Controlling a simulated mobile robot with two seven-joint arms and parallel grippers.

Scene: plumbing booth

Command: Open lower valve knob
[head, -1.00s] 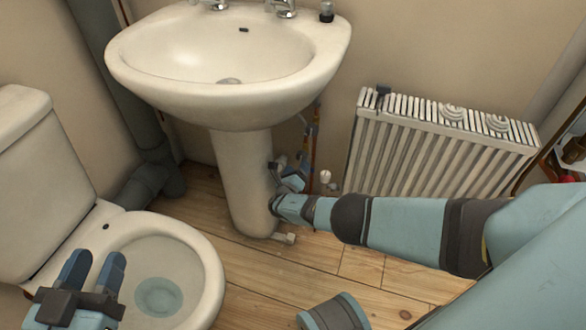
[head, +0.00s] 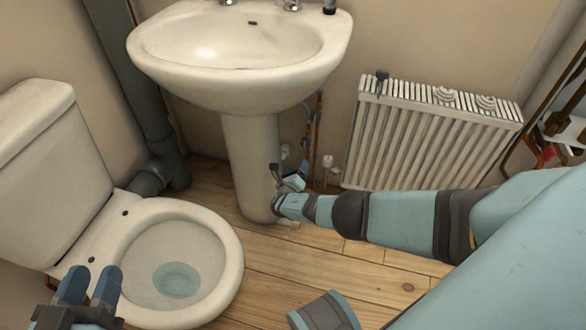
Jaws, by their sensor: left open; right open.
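My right gripper (head: 284,179) is low beside the basin pedestal (head: 250,160), at its right side, with open jaws and nothing seen between them. Copper pipes (head: 314,135) run down the wall just right of the pedestal, behind this gripper. A small pale knob-like fitting (head: 285,151) shows above the gripper near the pipes, and a white cap-like fitting (head: 328,160) stands further right. I cannot tell which is the lower valve knob, and the gripper and forearm hide part of this area.
The wash basin (head: 240,85) overhangs the pedestal above my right gripper. A white radiator (head: 425,140) is on the wall to the right. The toilet (head: 225,265) fills the lower left. Bare wooden floor (head: 270,270) lies between toilet and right forearm.

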